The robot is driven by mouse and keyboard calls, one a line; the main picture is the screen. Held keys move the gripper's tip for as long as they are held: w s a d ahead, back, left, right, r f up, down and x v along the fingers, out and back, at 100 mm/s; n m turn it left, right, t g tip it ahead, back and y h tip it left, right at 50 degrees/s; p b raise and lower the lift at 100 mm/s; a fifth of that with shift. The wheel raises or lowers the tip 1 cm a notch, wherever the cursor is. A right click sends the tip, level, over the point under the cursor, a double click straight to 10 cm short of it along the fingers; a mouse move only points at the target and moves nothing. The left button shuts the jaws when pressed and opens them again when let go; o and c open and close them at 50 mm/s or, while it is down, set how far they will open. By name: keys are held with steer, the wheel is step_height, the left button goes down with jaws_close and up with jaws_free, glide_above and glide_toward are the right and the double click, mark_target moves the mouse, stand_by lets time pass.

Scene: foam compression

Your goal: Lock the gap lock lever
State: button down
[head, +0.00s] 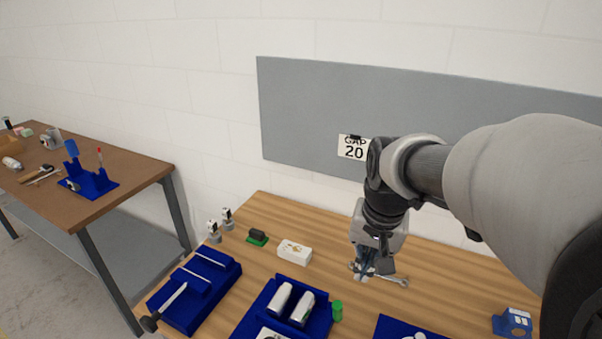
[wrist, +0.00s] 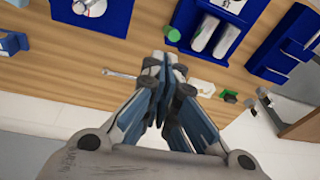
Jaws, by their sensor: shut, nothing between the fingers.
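I cannot pick out the gap lock lever for certain in either view. My gripper (head: 364,274) is shut and empty, pointing down above the wooden table beside a metal wrench (head: 392,280). In the wrist view my gripper's closed fingers (wrist: 163,62) hang over the table's far edge area. A blue plate with a round white part (head: 411,337) is cut off at the bottom of the head view. In the wrist view this blue plate (wrist: 115,22) shows at the top left, with a small red mark by the white part.
Nearby are a blue tray with two white rounded pieces (head: 282,298), a green cylinder (head: 337,311), a white box (head: 295,251), a blue block (head: 512,323) and another blue tray (head: 222,288). A second table stands left.

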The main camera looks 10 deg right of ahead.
mark_target(337, 314)
steer(key=w+d+f+m+g+p, duration=0.1)
steer(key=w+d+f+m+p, duration=0.1)
steer(key=w+f, duration=0.7)
steer(key=shift+w+d+m+g, duration=0.3)
steer(key=shift+w+d+m, duration=0.4)
steer(key=s+a+f+b, duration=0.2)
steer(key=a+f, duration=0.1)
steer(key=f, duration=0.8)
steer(key=shift+s+b, duration=0.25)
steer(key=shift+b, duration=0.1)
